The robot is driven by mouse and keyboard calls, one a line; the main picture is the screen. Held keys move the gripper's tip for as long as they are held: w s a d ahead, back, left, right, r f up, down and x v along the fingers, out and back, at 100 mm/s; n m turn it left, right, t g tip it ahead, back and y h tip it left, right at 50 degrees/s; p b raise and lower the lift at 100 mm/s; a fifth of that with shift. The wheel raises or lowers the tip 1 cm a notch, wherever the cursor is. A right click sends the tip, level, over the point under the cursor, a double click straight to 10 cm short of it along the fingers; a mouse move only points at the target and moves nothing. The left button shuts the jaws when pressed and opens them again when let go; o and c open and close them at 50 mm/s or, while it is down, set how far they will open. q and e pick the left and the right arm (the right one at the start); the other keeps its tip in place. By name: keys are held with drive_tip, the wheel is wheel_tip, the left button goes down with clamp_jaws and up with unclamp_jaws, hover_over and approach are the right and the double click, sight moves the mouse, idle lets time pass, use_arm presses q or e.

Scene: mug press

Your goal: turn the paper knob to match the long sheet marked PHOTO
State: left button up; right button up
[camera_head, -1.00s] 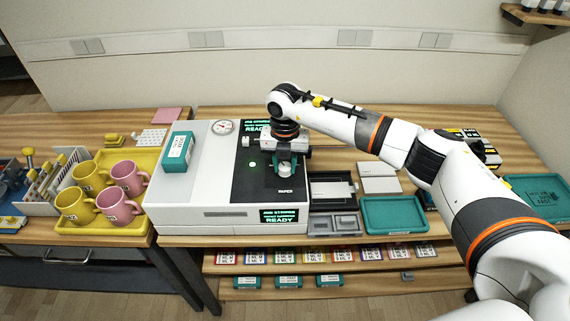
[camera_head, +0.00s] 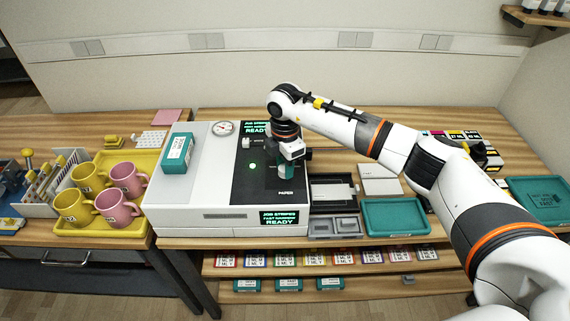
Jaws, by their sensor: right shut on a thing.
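The printer (camera_head: 200,205) is a grey and white box with a black control panel on its right side. The paper knob stands on that panel by the word PAPER and is mostly hidden by my right gripper (camera_head: 286,172). The gripper points down and is shut on the knob. The knob's setting cannot be read. A green light (camera_head: 252,166) glows on the panel. The front display (camera_head: 279,217) ends in READY. I cannot make out a long sheet marked PHOTO. My left gripper is not in view.
A yellow tray (camera_head: 100,231) with yellow and pink mugs stands at the left. A teal box (camera_head: 177,150) and a round gauge (camera_head: 222,128) are on the printer. A teal tray (camera_head: 395,217) lies to its right. Small labelled cards (camera_head: 315,258) line the shelf below.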

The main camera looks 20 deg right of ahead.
drive_tip(key=m, duration=0.5)
drive_tip(key=shift+w+r+p, duration=0.1)
drive_tip(key=shift+p, duration=0.2)
drive_tip(key=shift+m, duration=0.4)
drive_tip(key=o, duration=1)
wheel_tip(320, 180, up, 12)
drive_tip(key=b, duration=0.3)
drive_tip(key=shift+b, duration=0.3)
